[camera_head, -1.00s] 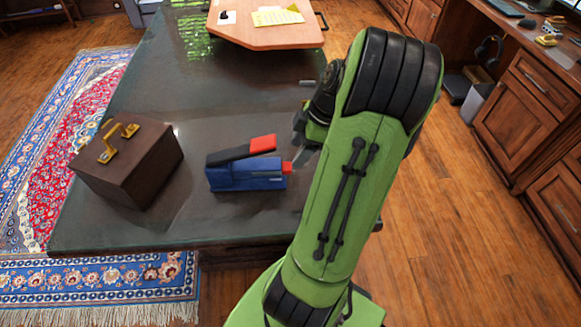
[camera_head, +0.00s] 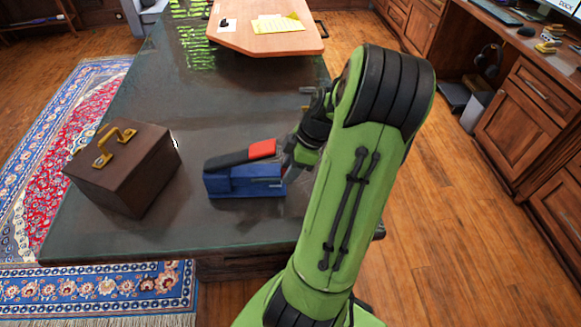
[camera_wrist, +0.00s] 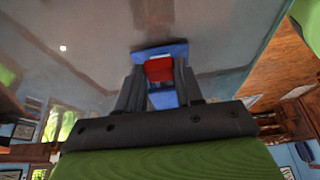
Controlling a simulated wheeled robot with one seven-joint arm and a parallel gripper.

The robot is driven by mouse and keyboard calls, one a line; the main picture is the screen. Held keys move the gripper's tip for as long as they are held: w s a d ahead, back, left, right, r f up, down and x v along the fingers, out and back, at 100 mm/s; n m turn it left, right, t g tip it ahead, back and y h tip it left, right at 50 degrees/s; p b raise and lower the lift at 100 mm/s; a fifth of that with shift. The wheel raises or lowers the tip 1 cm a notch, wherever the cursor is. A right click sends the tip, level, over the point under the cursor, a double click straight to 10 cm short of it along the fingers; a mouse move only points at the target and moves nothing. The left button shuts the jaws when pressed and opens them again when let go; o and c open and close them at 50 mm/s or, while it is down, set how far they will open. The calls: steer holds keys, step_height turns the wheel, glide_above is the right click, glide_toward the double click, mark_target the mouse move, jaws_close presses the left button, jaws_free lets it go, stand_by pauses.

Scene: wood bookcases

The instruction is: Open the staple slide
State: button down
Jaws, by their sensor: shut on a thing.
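A stapler with a blue body (camera_head: 245,184) stands on the dark desk, with a black top lever (camera_head: 232,160) ending in a red tip (camera_head: 262,149). My gripper (camera_head: 288,165) is at the stapler's right end, low beside the body. In the wrist view, the two dark fingers of my gripper (camera_wrist: 160,85) flank a red part (camera_wrist: 158,69), with blue stapler surface above and below it. My gripper is shut on the staple slide at this end. The red slide end is hidden by the fingers in the head view, so how far it stands out cannot be told.
A brown box with a gold handle (camera_head: 124,170) stands left of the stapler. A wooden board (camera_head: 238,36) with yellow papers lies at the back of the desk (camera_head: 190,245). The desk's front and right edges are near. Desk surface between box and stapler is clear.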

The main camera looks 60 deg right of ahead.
steer(key=s+d, duration=0.1)
steer(key=s, duration=0.1)
steer(key=s+d, duration=0.2)
steer(key=s+d+p, duration=0.1)
steer(key=shift+s+d, duration=0.3)
steer(key=shift+s, duration=0.1)
steer(key=c, duration=0.7)
jaws_free()
steer(key=shift+r, duration=0.1)
steer(key=p+v, duration=0.6)
steer(key=v, duration=0.9)
steer(key=shift+s+r+p, duration=0.25)
steer(key=shift+p, duration=0.15)
